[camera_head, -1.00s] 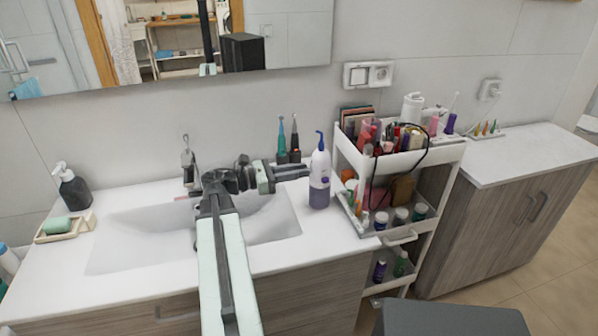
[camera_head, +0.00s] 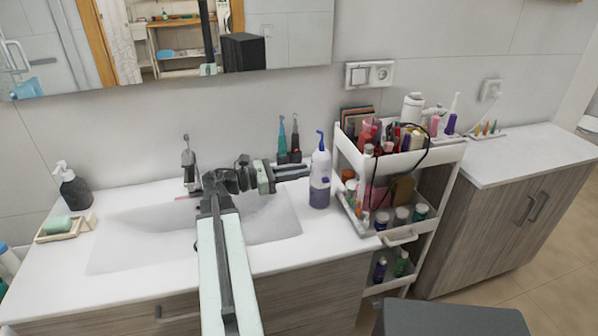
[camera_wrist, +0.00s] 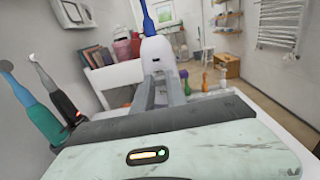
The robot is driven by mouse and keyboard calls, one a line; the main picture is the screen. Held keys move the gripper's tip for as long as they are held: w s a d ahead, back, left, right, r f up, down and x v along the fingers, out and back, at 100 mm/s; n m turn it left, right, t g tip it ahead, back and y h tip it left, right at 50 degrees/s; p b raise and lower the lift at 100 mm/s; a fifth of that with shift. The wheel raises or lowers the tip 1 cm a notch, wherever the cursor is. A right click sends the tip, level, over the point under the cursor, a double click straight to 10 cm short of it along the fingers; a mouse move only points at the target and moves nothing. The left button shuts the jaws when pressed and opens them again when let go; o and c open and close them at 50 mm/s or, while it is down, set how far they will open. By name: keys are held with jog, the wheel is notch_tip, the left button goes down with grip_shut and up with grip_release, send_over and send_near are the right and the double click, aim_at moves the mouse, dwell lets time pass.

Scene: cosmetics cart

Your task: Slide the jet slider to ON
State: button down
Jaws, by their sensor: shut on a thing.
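A white bottle-shaped jet device (camera_head: 320,168) with a blue curved nozzle and a purple-tinted lower part stands upright on the counter, left of the cart. My gripper (camera_head: 307,172) reaches in from the left, with its fingertips at the device's upper body. In the wrist view the white body (camera_wrist: 157,54) and blue nozzle stand straight ahead, right at the fingertips (camera_wrist: 160,78). The fingers are shut on a small part at the body's side, which fits the jet slider. The slider itself is hidden by the fingers, so its position cannot be read.
Two slim upright devices, one teal (camera_head: 282,140) and one dark (camera_head: 295,142), stand close behind my gripper. The sink basin (camera_head: 262,222) lies below my arm. A crowded white cart (camera_head: 392,164) stands just right of the jet device.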

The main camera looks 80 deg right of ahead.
jog(key=shift+a+f+b, duration=0.1)
jog(key=shift+f+b, duration=0.8)
jog(key=c, duration=1.3)
grip_release()
jog(key=v, duration=0.7)
jog(key=shift+w+a, duration=0.15)
jog(key=shift+w, duration=0.2)
jog(key=shift+r, duration=0.1)
